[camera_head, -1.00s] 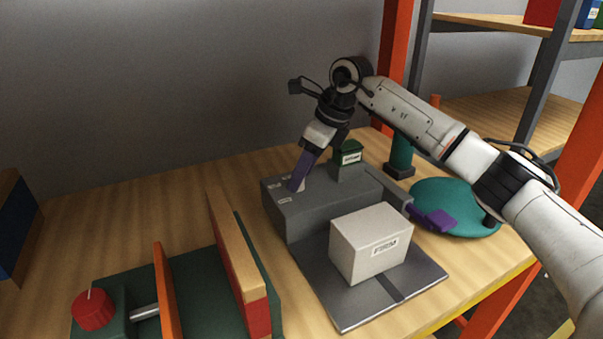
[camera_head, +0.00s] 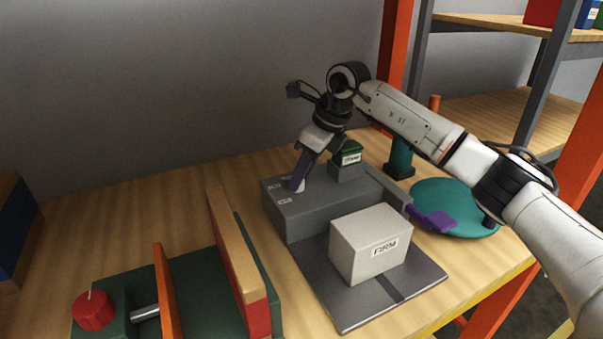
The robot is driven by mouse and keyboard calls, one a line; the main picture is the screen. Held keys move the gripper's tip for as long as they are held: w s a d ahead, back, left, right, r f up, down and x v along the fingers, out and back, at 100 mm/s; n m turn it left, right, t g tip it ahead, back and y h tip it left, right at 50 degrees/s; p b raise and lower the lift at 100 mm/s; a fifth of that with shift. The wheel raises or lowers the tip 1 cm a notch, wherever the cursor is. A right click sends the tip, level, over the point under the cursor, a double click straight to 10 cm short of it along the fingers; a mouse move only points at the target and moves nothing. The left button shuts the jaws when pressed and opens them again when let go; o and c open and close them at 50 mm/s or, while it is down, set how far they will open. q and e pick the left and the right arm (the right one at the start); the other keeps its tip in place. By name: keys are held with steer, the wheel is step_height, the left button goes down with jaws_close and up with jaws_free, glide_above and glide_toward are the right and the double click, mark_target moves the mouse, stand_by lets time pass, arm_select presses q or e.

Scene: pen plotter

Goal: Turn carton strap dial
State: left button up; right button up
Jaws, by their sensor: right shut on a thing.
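A grey strapping machine (camera_head: 330,212) stands on the wooden table, with small white labels on its top. My right gripper (camera_head: 298,184) comes down from above onto the machine's top left part, its purple fingers shut on the dial (camera_head: 302,187). Only a small pale part of the dial shows beside the fingers; the rest is hidden. A white carton (camera_head: 370,243) with a label reading "FIRM" sits on the machine's dark plate (camera_head: 335,305), over a dark strap line. My left gripper is not in view.
A green fixture with a red knob (camera_head: 93,311) and upright boards (camera_head: 237,250) stands at front left.

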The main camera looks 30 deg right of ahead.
steer(key=m, duration=0.2)
steer(key=m+h, duration=0.1)
steer(key=m, duration=0.1)
steer(key=m+t+h+p, duration=0.1)
steer(key=shift+a+r+m, duration=0.1)
steer(key=shift+a+m, duration=0.2)
steer(key=shift+m, duration=0.1)
steer(key=m+h, duration=0.1)
steer(key=m, duration=0.1)
steer(key=m+h, duration=0.1)
steer(key=m, duration=0.2)
steer(key=shift+a, duration=0.2)
steer(key=o, duration=1.1)
steer(key=shift+c, duration=0.2)
steer(key=v, duration=1)
steer(key=shift+r+b, duration=0.2)
steer(key=shift+b, duration=0.15)
steer(key=shift+w, duration=0.1)
